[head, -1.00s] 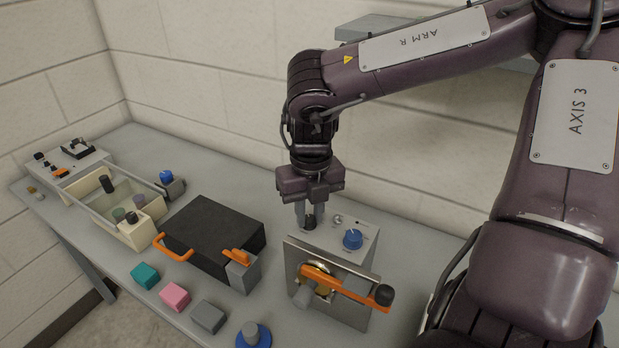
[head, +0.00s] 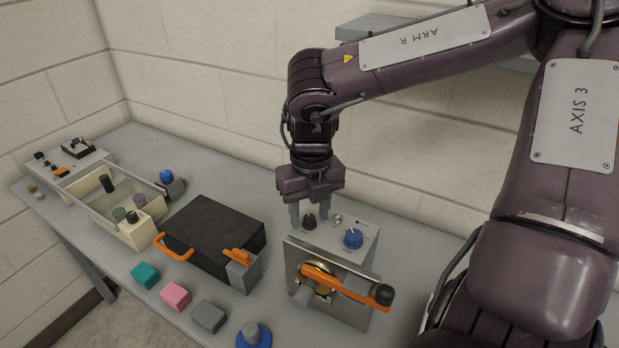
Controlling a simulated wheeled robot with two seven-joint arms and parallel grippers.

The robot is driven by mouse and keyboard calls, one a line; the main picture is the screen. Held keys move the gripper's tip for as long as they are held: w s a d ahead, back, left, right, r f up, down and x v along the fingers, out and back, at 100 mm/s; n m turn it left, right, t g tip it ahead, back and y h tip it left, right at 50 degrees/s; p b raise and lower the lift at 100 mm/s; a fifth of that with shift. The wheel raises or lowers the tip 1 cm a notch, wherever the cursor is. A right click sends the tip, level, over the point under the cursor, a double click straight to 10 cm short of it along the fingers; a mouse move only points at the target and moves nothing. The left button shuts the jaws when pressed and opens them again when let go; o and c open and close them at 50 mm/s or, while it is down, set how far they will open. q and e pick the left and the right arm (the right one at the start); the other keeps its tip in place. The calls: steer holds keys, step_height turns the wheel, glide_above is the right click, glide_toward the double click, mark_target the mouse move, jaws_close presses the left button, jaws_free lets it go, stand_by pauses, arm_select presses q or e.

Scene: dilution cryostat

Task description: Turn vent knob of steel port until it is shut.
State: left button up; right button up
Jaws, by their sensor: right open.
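The steel port (head: 335,262) stands on the bench as a metal box with a sloping top and an orange lever (head: 345,284) across its front plate. Its top carries a small dark knob (head: 309,222), a larger blue knob (head: 353,238) and a small light-coloured fitting (head: 337,219). The labels are too small to read, so I cannot tell which knob is the vent. My right gripper (head: 310,215) points down, open, with one finger on each side of the dark knob. I cannot tell whether the fingers touch it. My left gripper is out of view.
A black case (head: 210,232) with orange handles sits left of the port. Teal (head: 146,274), pink (head: 174,296) and grey (head: 208,317) blocks and a blue-based grey post (head: 252,335) lie in front. A cream tray (head: 125,232) is farther left. A wall stands behind.

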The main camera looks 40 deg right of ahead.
mark_target(310, 217)
step_height(310, 217, up, 8)
steer(key=shift+d+f, duration=0.1)
stand_by(0.9)
